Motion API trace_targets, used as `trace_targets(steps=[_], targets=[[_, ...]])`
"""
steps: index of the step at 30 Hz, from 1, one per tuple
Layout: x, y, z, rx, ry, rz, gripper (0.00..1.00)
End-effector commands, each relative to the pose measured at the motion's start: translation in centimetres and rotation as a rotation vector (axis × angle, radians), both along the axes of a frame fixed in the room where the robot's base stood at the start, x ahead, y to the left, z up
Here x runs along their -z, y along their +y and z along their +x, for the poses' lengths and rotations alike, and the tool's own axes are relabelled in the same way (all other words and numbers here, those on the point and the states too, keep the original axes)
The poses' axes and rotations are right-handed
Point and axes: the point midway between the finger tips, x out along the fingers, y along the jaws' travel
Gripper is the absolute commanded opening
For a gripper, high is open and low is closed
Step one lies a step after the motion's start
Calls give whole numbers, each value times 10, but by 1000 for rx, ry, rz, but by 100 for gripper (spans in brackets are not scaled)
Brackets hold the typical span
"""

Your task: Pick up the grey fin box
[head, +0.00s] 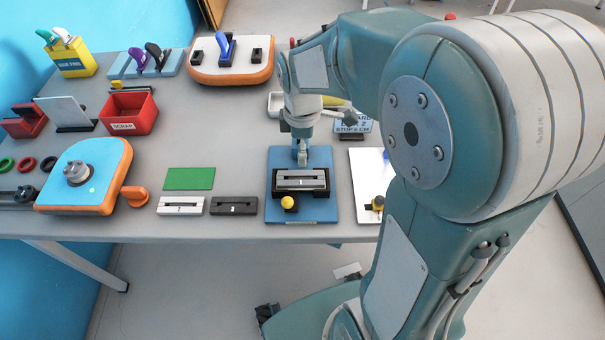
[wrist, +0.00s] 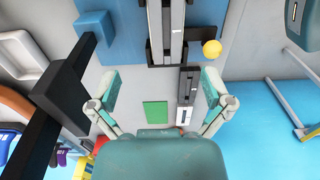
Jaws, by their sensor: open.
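A dark grey slotted fin box (head: 234,206) lies flat near the table's front edge; it also shows in the wrist view (wrist: 188,82). A white slotted box (head: 180,206) lies at its left. A light grey slotted piece (head: 301,181) sits in a black holder on a blue base (head: 325,208), to the right of the dark grey box. I cannot tell for certain which grey piece the task names. My gripper (head: 302,156) hangs above the back of the blue base. In the wrist view my gripper (wrist: 160,90) is open, with nothing between its fingers.
A green pad (head: 190,179) lies behind the white box. A yellow knob (head: 287,202) stands at the holder's front. A blue-and-orange board (head: 85,170) is at left, a red scrap bin (head: 130,110) behind it. A white panel (head: 368,180) lies right of the blue base.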

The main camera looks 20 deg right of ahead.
Motion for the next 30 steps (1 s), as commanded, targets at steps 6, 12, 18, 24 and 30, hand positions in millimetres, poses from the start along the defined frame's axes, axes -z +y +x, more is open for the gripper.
trace_targets(steps=[6,12,18,24,30], targets=[[35,1,-1,1,4,0,100],[51,-2,-2,3,4,2,100],[82,-2,-6,3,4,2,100],[94,-1,-5,3,0,1,100],[93,-1,-5,3,0,1,82]])
